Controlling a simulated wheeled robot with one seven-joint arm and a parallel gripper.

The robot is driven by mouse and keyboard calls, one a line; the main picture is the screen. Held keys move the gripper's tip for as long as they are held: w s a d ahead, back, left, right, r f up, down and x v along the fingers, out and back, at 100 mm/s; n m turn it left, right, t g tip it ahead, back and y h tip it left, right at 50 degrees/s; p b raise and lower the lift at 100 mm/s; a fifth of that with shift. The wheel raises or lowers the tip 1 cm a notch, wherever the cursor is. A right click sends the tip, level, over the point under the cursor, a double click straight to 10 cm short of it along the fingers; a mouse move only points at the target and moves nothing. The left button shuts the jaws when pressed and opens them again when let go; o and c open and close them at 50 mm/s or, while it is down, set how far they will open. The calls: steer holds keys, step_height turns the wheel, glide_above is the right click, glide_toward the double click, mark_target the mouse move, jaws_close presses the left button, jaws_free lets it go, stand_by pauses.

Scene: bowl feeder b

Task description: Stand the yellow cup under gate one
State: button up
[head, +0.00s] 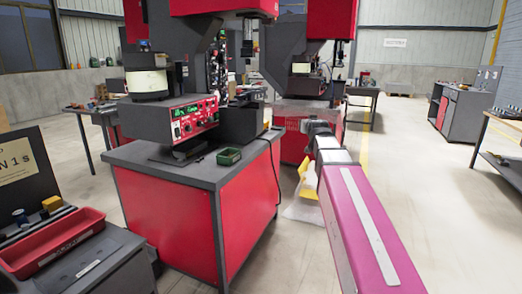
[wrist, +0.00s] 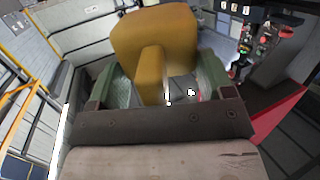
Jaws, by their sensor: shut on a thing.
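The yellow cup (wrist: 155,40) fills the upper middle of the wrist view, with its handle side toward the camera. My gripper (wrist: 155,78) is shut on it, with one green-grey finger on each side. The fingertips are partly hidden behind the cup. In the head view my arm reaches forward at the right and hides the gripper. A small yellow patch (head: 307,181) shows beside the arm, and I cannot tell if it is the cup. Gate one cannot be made out for certain.
A red-sided bench (head: 165,205) carries a control box (head: 190,120) and a small green tray (head: 229,156). A red tray (head: 52,243) lies on a dark surface at the lower left. Open floor (head: 440,210) lies to the right of my arm.

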steer(key=s+a+f+n+g+y, duration=0.2)
steer(key=s+a+n+g+y, duration=0.1)
steer(key=a, duration=1.1)
steer(key=s+a+f+n+g+y, duration=0.2)
steer(key=s+a+n+y, duration=0.4)
steer(key=a, duration=0.9)
steer(key=s+a+f+n+g+y, duration=0.2)
steer(key=s+a+n+g+y, duration=0.2)
steer(key=s+a, duration=0.4)
steer(key=a+g+y, duration=0.1)
steer(key=a+y, duration=0.1)
steer(key=a, duration=0.4)
steer(key=shift+a+f+n, duration=0.2)
steer(key=shift+a+n, duration=0.05)
steer(key=shift+n, duration=0.05)
steer(key=shift+s, duration=0.1)
steer(key=w+f, duration=0.2)
steer(key=w, duration=0.1)
steer(key=w+f, duration=0.2)
steer(key=w, duration=0.2)
steer(key=w+a+f, duration=0.1)
steer(key=w+f, duration=0.1)
steer(key=w, duration=0.2)
steer(key=shift+w+f, duration=0.25)
steer(key=shift+f, duration=0.15)
steer(key=shift+w+f, duration=0.1)
steer(key=shift+f, duration=1.8)
steer(key=shift+f, duration=0.15)
steer(key=o, duration=1)
